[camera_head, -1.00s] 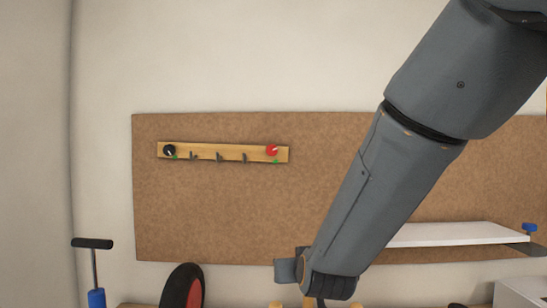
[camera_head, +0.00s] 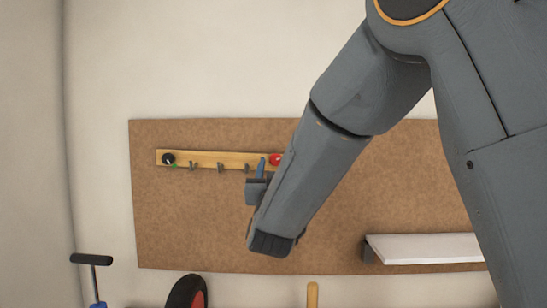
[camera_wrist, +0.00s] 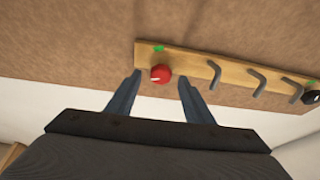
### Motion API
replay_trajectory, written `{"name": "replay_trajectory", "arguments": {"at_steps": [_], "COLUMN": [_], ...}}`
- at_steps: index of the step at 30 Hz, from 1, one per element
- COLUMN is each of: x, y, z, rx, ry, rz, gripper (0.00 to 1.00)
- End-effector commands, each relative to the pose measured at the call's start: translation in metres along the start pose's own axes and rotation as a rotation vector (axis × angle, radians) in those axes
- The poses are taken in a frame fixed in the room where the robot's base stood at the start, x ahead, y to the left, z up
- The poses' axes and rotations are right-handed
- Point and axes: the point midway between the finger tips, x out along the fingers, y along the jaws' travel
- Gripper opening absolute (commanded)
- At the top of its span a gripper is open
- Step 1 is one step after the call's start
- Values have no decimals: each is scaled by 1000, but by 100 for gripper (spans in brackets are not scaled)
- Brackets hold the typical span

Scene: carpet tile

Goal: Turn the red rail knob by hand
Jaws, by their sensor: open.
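The red rail knob (camera_head: 276,159) sits at the right end of a wooden rail (camera_head: 205,159) on the brown board, partly covered by my arm in the head view. In the wrist view the red knob (camera_wrist: 160,74) appears between and beyond the two fingertips of my gripper (camera_wrist: 158,80), with a finger on each side. The fingers are apart and nothing is held. I cannot tell whether they reach the knob's depth. A green mark (camera_wrist: 158,48) is on the rail by the knob. In the head view one blue finger (camera_head: 261,168) shows just left of the knob.
A black knob (camera_head: 168,159) is at the rail's left end, with several metal hooks (camera_wrist: 255,80) between the knobs. A white shelf (camera_head: 425,248) is lower right. A pump with a black handle (camera_head: 91,260) and a wheel (camera_head: 188,292) stand lower left.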

Motion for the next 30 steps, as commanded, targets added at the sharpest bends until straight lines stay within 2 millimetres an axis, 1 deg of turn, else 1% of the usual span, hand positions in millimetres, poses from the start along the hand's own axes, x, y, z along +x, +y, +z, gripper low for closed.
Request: {"name": "replay_trajectory", "arguments": {"at_steps": [1, 3, 6, 15, 17, 18, 22, 23, 24, 30], "x": [7, 14, 19, 21, 21, 21, 21, 21, 21, 21], "y": [0, 0, -1, -3, -3, -3, -3, -3, -7, -5], "z": [-2, -1, -1, 0, 0, 0, 0, 0, 0, 1], "rx": [-1, 0, 0, 2, 2, 2, 2, 2, 3, 21], "ry": [0, 0, 0, -1, -1, -1, -1, -1, -1, -1], "rz": [1, 1, -2, -5, -5, -5, -5, -5, -5, 1], "gripper": [47, 47, 47, 47, 39, 32, 10, 7, 7, 7]}}
